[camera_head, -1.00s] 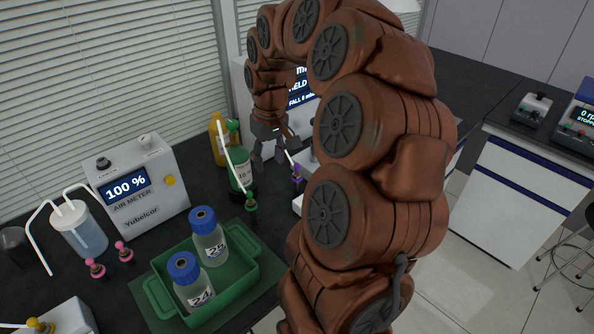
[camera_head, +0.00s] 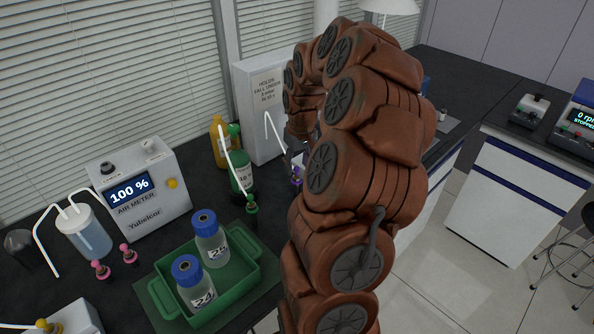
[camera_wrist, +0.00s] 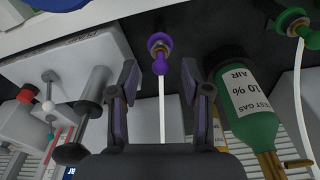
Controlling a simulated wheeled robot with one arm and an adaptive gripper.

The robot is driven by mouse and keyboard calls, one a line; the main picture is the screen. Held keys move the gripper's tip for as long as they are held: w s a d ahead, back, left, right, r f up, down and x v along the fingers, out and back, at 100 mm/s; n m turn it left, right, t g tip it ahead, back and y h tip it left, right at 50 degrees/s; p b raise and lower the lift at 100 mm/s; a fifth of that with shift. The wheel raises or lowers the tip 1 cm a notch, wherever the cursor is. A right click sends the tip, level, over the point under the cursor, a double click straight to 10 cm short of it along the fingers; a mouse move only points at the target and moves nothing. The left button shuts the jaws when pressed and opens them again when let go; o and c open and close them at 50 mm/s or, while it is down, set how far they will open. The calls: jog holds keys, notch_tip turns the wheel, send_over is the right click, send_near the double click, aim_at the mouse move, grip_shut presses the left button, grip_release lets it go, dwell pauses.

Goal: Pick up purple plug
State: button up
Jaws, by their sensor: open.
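The purple plug (camera_wrist: 160,62) shows in the wrist view at the top middle, with a white tube running down from it. It lies between and slightly beyond the two open fingers of my gripper (camera_wrist: 160,80), and neither finger touches it. In the head view the purple plug (camera_head: 297,174) stands low beside my arm, partly hidden by it. My gripper is mostly hidden behind the arm in that view.
A green bottle labelled 10 % (camera_wrist: 250,105) stands close right of my gripper in the wrist view.

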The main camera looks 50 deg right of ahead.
aim_at(297, 173)
jog(key=shift+w+f, duration=0.1)
jog(key=shift+f, duration=1.1)
grip_shut()
